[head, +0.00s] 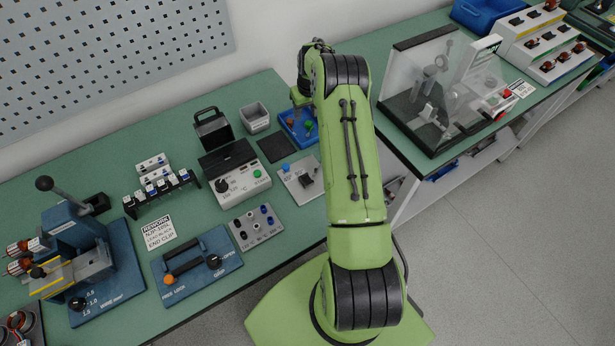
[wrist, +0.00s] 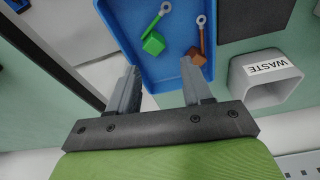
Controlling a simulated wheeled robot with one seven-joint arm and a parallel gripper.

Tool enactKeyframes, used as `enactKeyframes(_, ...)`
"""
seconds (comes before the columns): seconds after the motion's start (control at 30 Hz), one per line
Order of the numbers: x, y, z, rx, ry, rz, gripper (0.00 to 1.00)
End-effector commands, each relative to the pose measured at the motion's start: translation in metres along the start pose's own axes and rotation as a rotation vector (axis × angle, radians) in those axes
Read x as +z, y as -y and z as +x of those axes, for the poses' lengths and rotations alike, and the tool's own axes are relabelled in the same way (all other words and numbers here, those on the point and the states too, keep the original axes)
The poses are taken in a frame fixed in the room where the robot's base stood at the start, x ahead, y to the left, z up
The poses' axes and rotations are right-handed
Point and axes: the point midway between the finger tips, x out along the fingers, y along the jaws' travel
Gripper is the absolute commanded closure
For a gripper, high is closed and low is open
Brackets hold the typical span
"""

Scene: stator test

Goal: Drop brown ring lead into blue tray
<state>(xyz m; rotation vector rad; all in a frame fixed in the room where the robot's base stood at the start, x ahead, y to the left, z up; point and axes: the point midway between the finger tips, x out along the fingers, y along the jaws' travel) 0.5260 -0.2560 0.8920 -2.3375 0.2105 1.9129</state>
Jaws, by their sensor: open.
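The blue tray (wrist: 130,30) lies below my gripper in the wrist view, and part of it shows beside my arm in the head view (head: 286,117). The brown ring lead (wrist: 197,52) lies inside the tray, on the right side of the wrist view, with its ring end upward in the picture. A green ring lead (wrist: 153,40) lies in the tray to its left. My gripper (wrist: 158,72) is open and empty, with its fingers over the near part of the tray. The right fingertip appears just below the brown lead. The arm hides much of the gripper in the head view.
A grey bin marked WASTE (wrist: 268,92) stands right of the tray in the wrist view. A dark mat (head: 276,149) and a tester box (head: 235,177) are near the tray. A clear-covered machine (head: 440,90) stands at right in the head view.

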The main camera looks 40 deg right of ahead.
Motion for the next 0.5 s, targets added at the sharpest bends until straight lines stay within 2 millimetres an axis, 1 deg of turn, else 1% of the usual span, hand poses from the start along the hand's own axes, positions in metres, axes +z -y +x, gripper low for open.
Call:
enactKeyframes(0.07, -0.001, -0.001, -0.009, 0.001, -0.002, 0.0, 0.5)
enactKeyframes(0.17, -0.001, -0.001, -0.032, 0.002, -0.004, 0.0, 0.5)
enactKeyframes(0.4, -0.001, -0.001, -0.101, 0.002, -0.005, 0.0, 0.5)
enactKeyframes(0.5, -0.001, 0.0, -0.127, 0.002, -0.004, 0.0, 0.5)
